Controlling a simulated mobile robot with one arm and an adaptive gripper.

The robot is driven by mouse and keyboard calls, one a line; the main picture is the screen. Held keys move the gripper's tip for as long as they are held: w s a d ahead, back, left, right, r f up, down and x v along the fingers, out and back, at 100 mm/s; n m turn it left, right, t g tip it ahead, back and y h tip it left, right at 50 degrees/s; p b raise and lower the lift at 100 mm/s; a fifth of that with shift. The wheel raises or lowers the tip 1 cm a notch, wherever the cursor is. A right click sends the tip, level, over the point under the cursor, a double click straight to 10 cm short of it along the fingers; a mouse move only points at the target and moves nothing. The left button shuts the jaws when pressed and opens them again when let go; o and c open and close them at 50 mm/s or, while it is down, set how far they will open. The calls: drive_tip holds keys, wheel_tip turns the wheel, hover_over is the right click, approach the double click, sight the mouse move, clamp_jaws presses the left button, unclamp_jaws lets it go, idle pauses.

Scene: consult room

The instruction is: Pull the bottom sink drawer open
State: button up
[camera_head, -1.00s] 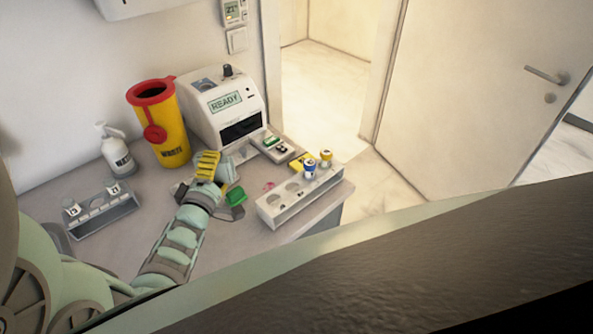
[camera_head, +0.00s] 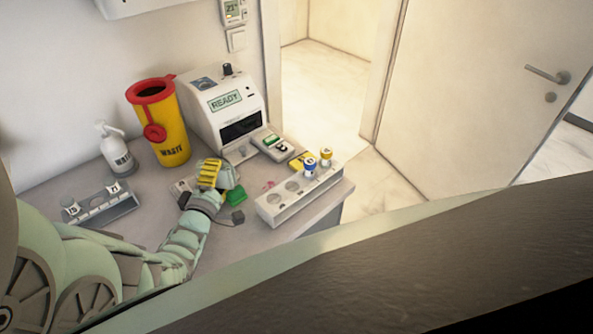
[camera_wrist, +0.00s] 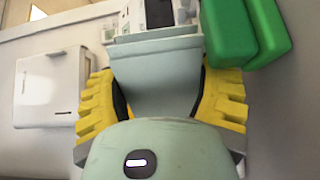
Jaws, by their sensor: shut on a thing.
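In the head view my gripper (camera_head: 211,172), with yellow finger pads, is over the grey counter, left of the white sample rack. I cannot tell what the block is. No sink and no drawer can be made out in either view.
The counter (camera_head: 150,215) holds a yellow waste bin (camera_head: 172,125), a white bottle (camera_head: 116,150), a READY machine (camera_head: 213,90), a sample rack (camera_head: 268,212) and a vial tray (camera_head: 112,212). A green object (camera_head: 236,193) is beside my gripper. A door (camera_head: 480,90) is at right.

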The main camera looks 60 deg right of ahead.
drive_tip(key=shift+s, duration=0.1)
drive_tip(key=shift+f, duration=0.15)
drive_tip(key=o, duration=0.9)
drive_tip(key=shift+v, duration=1.3)
drive_tip(key=b+v, duration=0.2)
drive_tip(key=v, duration=0.6)
drive_tip(key=shift+a, duration=0.1)
drive_tip(key=shift+s+a, duration=0.25)
drive_tip(key=shift+a, duration=0.35)
